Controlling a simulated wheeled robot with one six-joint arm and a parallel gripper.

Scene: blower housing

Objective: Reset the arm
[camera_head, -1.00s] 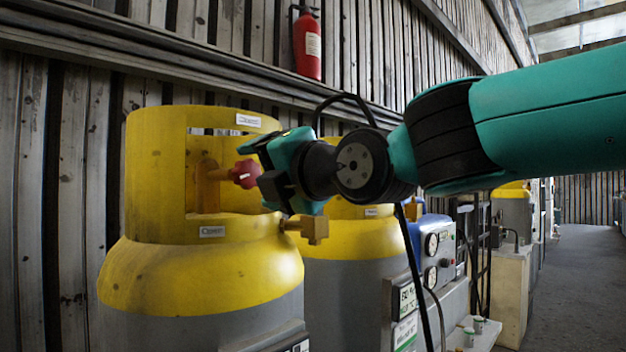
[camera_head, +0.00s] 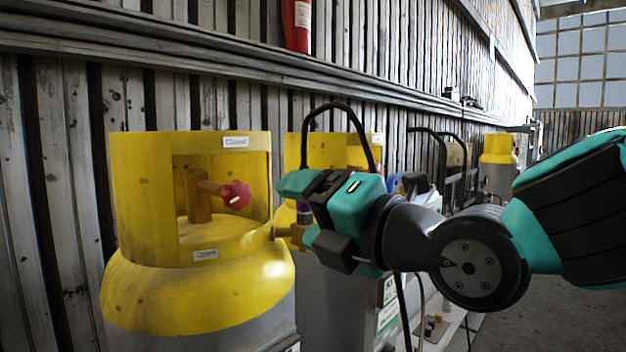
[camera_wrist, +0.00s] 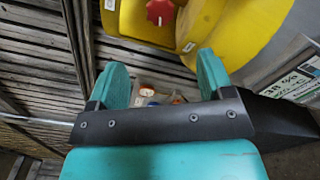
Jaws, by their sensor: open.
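My gripper (camera_head: 290,208) is open and empty in the head view, to the right of the front yellow-and-grey cylinder (camera_head: 197,285). The red valve knob (camera_head: 236,195) sits in the opening of that cylinder's yellow collar, left of my gripper and apart from it. In the wrist view my two teal fingers (camera_wrist: 163,80) stand wide apart with nothing between them. The red knob (camera_wrist: 160,11) shows beyond them at the top, inside the yellow collar (camera_wrist: 205,22).
A second yellow cylinder (camera_head: 332,150) stands behind my gripper, partly hidden. A red extinguisher (camera_head: 297,25) hangs on the slatted wall (camera_head: 60,190). Other equipment lines the wall to the right. Floor (camera_head: 550,320) shows at the lower right.

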